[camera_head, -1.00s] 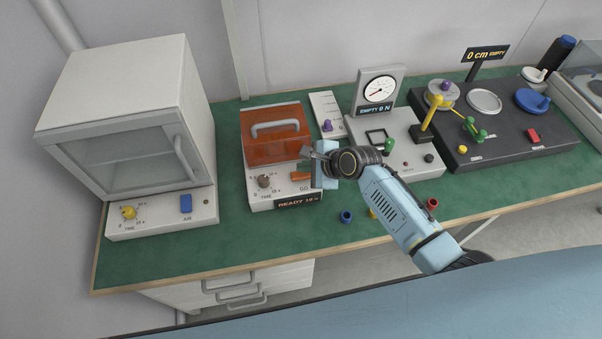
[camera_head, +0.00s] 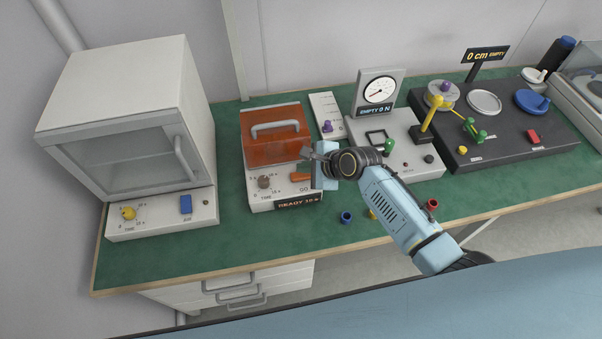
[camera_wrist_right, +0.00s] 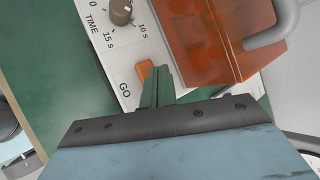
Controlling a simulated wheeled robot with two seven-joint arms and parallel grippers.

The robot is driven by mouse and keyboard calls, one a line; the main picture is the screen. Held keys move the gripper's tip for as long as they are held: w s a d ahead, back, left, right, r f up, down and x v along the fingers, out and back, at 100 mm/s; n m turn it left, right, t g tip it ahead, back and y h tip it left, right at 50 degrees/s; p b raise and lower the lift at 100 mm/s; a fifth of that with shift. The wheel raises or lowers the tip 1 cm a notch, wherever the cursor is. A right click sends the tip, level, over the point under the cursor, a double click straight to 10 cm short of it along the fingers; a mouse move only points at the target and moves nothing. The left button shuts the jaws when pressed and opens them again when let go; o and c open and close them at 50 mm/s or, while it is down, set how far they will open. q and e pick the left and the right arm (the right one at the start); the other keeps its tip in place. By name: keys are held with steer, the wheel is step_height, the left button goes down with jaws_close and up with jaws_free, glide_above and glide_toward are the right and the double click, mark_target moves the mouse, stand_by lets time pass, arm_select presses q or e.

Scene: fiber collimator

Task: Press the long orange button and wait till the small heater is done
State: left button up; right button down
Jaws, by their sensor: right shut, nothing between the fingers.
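The small heater (camera_head: 258,188) is a white box with an orange see-through lid (camera_head: 276,137) that is closed under a grey handle. Its front has a brown time knob (camera_head: 264,181) and a sign reading "READY 10 s" (camera_head: 297,201). The long orange button (camera_head: 301,178), partly hidden by my gripper, lies beside the "GO" label; it also shows in the right wrist view (camera_wrist_right: 145,72). My right gripper (camera_head: 306,151) is shut and empty above the heater's right side. In the right wrist view its fingertips (camera_wrist_right: 161,72) overlap the button's edge; I cannot tell whether they touch it.
A larger white oven (camera_head: 130,120) with a yellow knob and blue button stands at left. A force gauge (camera_head: 379,91) and a black panel (camera_head: 510,125) stand at right. Small coloured cups, including a blue one (camera_head: 346,217), sit near the front. The green table front-left is clear.

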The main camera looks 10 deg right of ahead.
mark_target(305, 176)
steer(key=shift+f, duration=0.15)
stand_by(0.6)
steer(key=shift+f, duration=0.3)
steer(key=shift+f, duration=0.5)
stand_by(0.9)
steer(key=shift+r, duration=0.1)
steer(key=shift+r+p, duration=0.85)
steer(key=shift+p, duration=0.1)
step_height(305, 176, up, 5)
steer(key=p, duration=0.6)
